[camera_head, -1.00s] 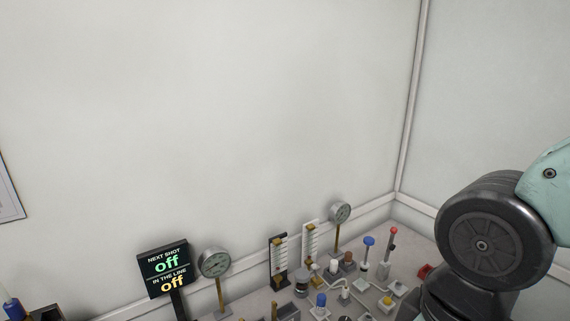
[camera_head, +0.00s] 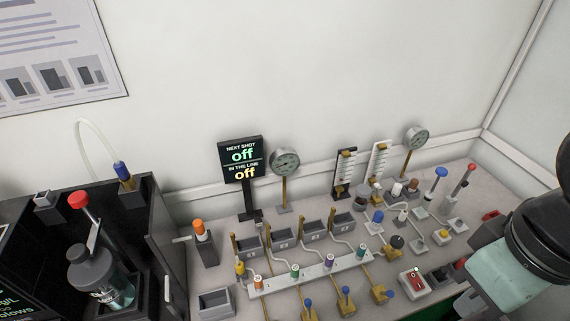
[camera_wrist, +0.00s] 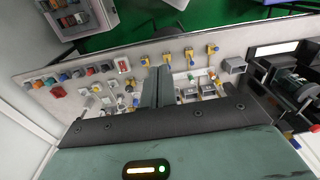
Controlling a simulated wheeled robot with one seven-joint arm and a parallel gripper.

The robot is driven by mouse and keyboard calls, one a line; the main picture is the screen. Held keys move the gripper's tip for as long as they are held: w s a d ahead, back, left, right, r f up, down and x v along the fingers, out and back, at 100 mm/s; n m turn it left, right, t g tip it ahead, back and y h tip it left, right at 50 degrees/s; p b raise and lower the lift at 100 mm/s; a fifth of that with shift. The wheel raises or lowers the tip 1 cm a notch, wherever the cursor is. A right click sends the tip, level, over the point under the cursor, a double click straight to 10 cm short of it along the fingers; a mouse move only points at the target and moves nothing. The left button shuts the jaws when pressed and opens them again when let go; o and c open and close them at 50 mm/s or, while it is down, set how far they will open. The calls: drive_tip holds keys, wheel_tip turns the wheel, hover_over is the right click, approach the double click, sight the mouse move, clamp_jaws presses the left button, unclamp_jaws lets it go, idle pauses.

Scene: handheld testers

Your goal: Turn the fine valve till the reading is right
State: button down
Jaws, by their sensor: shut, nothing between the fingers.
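My gripper (camera_wrist: 159,72) is shut and empty in the wrist view, above the bench of small fittings. Several small valves stand on the bench, including a blue-topped one (camera_head: 377,217), a black-knobbed one (camera_head: 397,242) and blue-handled brass ones (camera_head: 346,294) along the front. I cannot tell which is the fine valve. Two upright scales stand at the back, one dark (camera_head: 345,170) and one white (camera_head: 378,162). A round gauge (camera_head: 285,162) and another (camera_head: 416,137) stand on brass posts; their readings are too small to tell. A display (camera_head: 242,162) reads "off" on both lines.
A dark cabinet (camera_head: 160,225) with a bottle (camera_head: 92,268) stands at the left. A white manifold bar (camera_head: 310,275) crosses the bench. Blue (camera_head: 441,172) and red (camera_head: 471,168) tall handles stand at the right. My arm covers the right edge.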

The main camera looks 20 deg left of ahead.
drive_tip(key=c, duration=2.1)
unclamp_jaws()
drive_tip(key=shift+c, duration=0.2)
drive_tip(key=o, duration=1.1)
drive_tip(key=shift+o, duration=0.2)
drive_tip(key=w+a+f+n+h+b, duration=0.1)
drive_tip(key=w+a+f+n+b, duration=0.1)
drive_tip(key=w+a+f+b, duration=0.3)
drive_tip(key=w+a+n+b, duration=0.1)
drive_tip(key=w+n+b, duration=0.2)
drive_tip(key=w, duration=0.4)
drive_tip(key=n+h+b, duration=0.4)
drive_tip(key=n+b, duration=0.1)
drive_tip(key=b, duration=0.2)
approach(397, 239)
drive_tip(key=shift+m, duration=0.3)
drive_tip(key=x, duration=0.8)
drive_tip(key=shift+s+f, duration=0.1)
drive_tip(key=shift+f, duration=0.05)
drive_tip(key=c, duration=1)
drive_tip(key=shift+o, duration=0.2)
drive_tip(key=shift+p, duration=0.3)
